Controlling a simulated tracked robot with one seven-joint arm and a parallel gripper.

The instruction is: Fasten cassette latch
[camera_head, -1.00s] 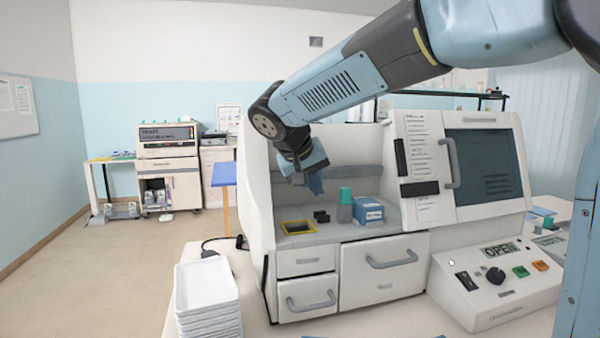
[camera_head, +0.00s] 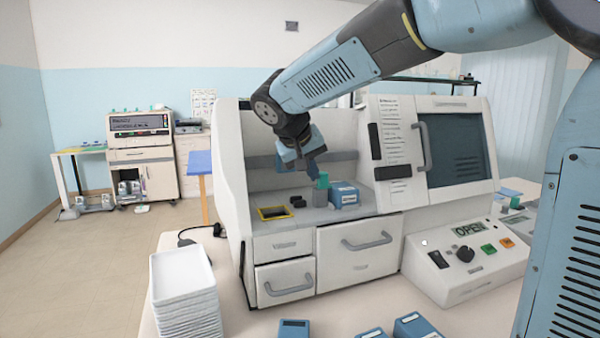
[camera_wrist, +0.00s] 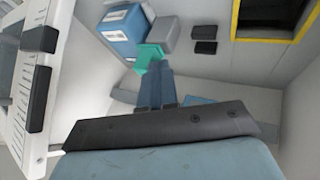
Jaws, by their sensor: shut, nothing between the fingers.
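A small grey block with a green top stands in the open bay of the white machine. Its green part (camera_head: 321,181) also shows in the wrist view (camera_wrist: 149,56), with the grey body (camera_wrist: 164,31) behind it. Which part is the cassette latch I cannot tell. My gripper (camera_head: 313,173) is above the bay floor, just left of the green part. In the wrist view my gripper (camera_wrist: 155,68) has its fingers together and empty, with the tips at the green part's edge. Whether they touch it is unclear.
A blue box (camera_head: 344,194) with a white label stands right beside the grey block. Two small black blocks (camera_head: 298,201) and a yellow-framed opening (camera_head: 273,213) lie to the left. The machine's left wall (camera_head: 229,150) bounds the bay. White trays (camera_head: 182,274) are stacked in front.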

